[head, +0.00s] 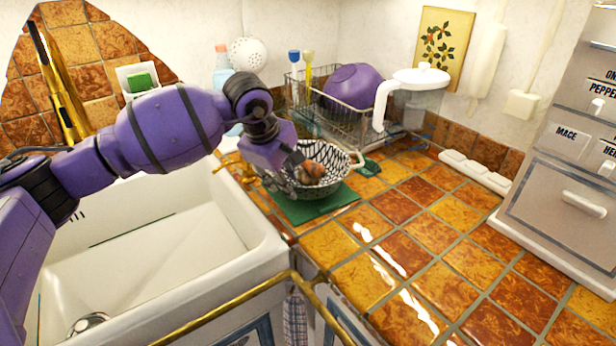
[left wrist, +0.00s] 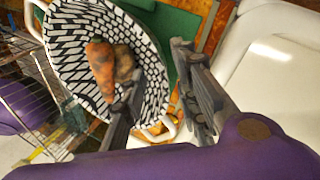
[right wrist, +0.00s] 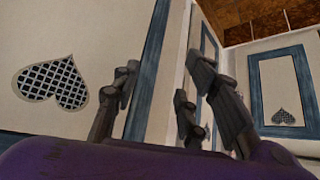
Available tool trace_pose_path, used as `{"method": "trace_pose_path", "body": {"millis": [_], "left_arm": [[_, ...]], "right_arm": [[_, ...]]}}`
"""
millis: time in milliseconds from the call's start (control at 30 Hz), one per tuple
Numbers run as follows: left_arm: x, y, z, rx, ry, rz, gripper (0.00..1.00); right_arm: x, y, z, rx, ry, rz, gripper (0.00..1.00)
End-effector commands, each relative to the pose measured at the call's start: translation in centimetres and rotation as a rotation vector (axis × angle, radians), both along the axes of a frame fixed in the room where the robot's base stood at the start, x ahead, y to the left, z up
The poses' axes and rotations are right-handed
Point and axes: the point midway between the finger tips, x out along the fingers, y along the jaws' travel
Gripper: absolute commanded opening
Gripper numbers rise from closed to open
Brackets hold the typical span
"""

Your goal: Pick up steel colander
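The colander (head: 328,158), a bowl with a black-and-white pierced pattern and two pale loop handles, stands upright on a green mat (head: 305,207) beside the sink. It holds an orange carrot (left wrist: 101,64) and a brownish lump (left wrist: 125,64). My left gripper (head: 283,178) is at the colander's sink-side rim. In the left wrist view its fingers are apart, one over the colander's inside and one outside the wall; contact with the rim cannot be told. My right gripper (right wrist: 165,90) is open and empty before the cabinet fronts, outside the head view.
The white sink (head: 165,245) lies left of the mat, with a brass rail (head: 225,312) in front. A wire dish rack (head: 345,122) with a purple bowl (head: 352,88) stands behind. A white perforated strainer (head: 248,54) hangs on the wall.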

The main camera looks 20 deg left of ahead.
Motion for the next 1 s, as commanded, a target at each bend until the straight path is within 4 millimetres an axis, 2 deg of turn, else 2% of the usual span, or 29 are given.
{"method": "trace_pose_path", "body": {"millis": [67, 200, 400, 600, 633, 1000], "left_arm": [[0.4, -0.1, -1.1, -0.003, 0.001, 0.001, 0.28], [1.0, -0.2, -2.6, -0.002, -0.001, 0.001, 0.28], [1.0, -0.2, -2.7, -0.002, -0.001, 0.001, 0.28], [1.0, -0.2, -2.7, -0.002, -0.001, 0.001, 0.02], [1.0, -0.2, -2.7, -0.002, -0.001, 0.001, 0.00], [1.2, -0.2, -2.4, -0.003, -0.006, 0.001, 0.00]], "right_arm": [[1.0, 0.1, 0.7, 0.002, -0.021, 0.002, 0.40], [1.0, 0.1, 0.8, 0.003, -0.022, 0.001, 0.40], [0.4, 0.1, 0.4, 0.002, -0.008, -0.001, 0.40], [0.1, 0.1, 0.3, 0.003, -0.003, -0.002, 0.40], [0.1, 0.1, 0.3, 0.003, -0.002, -0.002, 0.40], [0.1, 0.1, 0.3, 0.003, -0.002, -0.002, 0.40]]}}
